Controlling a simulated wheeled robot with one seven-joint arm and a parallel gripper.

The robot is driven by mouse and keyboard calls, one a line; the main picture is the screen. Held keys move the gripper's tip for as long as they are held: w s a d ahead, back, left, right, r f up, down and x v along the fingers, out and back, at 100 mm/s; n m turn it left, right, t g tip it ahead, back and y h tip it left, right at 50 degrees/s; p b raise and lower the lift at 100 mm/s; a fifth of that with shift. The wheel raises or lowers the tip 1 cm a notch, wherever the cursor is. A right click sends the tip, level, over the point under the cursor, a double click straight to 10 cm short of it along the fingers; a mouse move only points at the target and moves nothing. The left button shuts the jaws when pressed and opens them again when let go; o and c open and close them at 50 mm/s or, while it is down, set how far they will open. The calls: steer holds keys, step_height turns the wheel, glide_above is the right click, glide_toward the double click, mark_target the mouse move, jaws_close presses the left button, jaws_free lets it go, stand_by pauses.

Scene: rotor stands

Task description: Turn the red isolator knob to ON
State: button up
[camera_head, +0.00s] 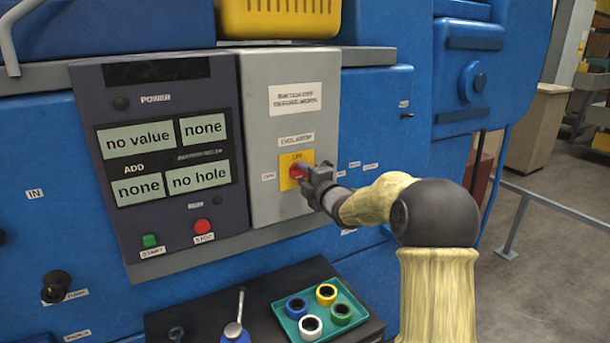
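The red isolator knob (298,171) sits on a yellow plate (286,183) on the grey isolator box (262,117), with small labels around it. The plate's top label seems to read OFF. My gripper (308,174) is at the knob from the right, its fingertips at or very close to it. The gripper hides the right part of the knob and the plate. I cannot tell whether the fingers are closed on the knob, nor the knob's exact angle.
Left of the box is a dark panel (118,75) with displays, a green START button (149,241) and a red STOP button (201,226). Below, a dark shelf (262,290) holds a teal tray (352,297) with several coloured rings. A yellow crate (280,20) stands above. A rail (522,200) is at right.

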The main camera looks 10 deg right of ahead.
jaws_close()
steer(key=shift+f+m+b, duration=0.15)
steer(key=shift+m+b, duration=0.2)
steer(key=shift+m, duration=0.15)
steer(key=m+b, duration=0.1)
steer(key=m, duration=0.1)
steer(key=shift+m, duration=0.3)
steer(key=m, duration=0.4)
steer(key=shift+m+b, duration=0.3)
steer(key=shift+b, duration=0.05)
steer(key=m+p, duration=0.1)
steer(key=m, duration=0.4)
steer(key=m+p, duration=0.1)
steer(key=m, duration=0.3)
steer(key=shift+m, duration=0.4)
